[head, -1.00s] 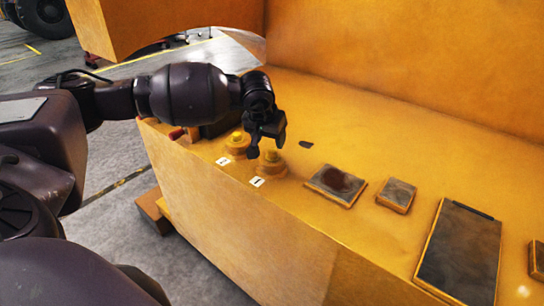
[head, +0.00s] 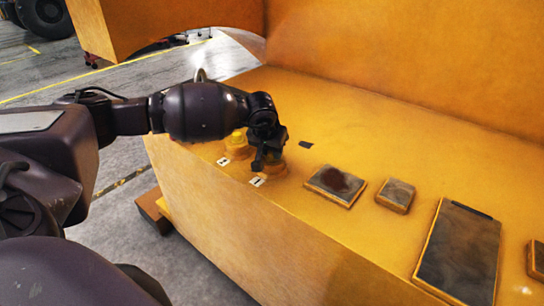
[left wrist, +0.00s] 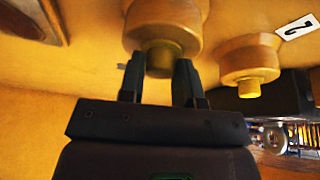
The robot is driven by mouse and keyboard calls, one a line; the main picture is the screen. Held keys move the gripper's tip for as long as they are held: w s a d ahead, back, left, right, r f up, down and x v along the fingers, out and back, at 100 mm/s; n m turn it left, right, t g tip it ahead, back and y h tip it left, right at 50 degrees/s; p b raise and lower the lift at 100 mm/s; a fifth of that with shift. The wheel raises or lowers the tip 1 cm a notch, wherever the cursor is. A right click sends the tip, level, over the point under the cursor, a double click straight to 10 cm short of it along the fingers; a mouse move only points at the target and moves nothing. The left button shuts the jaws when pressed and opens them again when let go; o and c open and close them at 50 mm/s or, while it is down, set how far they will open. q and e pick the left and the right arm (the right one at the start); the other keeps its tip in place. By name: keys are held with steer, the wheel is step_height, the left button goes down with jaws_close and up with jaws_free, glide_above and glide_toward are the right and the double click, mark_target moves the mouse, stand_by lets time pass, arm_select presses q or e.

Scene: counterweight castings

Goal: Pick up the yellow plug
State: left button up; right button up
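Two round yellow plugs with stepped bases and small knobs stand on the yellow casting's ledge. The plug by label 1 (head: 277,177) is partly hidden by my left gripper (head: 261,166). The plug by label 2 (head: 236,148) stands to its left. In the left wrist view my left gripper (left wrist: 158,80) has its fingers apart, one on each side of the knob of the nearer plug (left wrist: 165,32). I cannot tell whether the fingers touch the knob. The plug by label 2 (left wrist: 249,62) is to the right there. My right gripper is not in view.
Dark-topped pads lie on the ledge to the right: a stained one (head: 335,186), a small one (head: 396,194) and a large one (head: 459,252). A tall yellow wall (head: 420,60) rises behind. The ledge's front edge drops to grey floor (head: 115,225).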

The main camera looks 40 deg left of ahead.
arm_select(q)
steer(key=c, duration=0.4)
steer(key=shift+r, duration=0.1)
step_height(320, 180, up, 20)
steer(key=shift+f, duration=0.1)
stand_by(0.5)
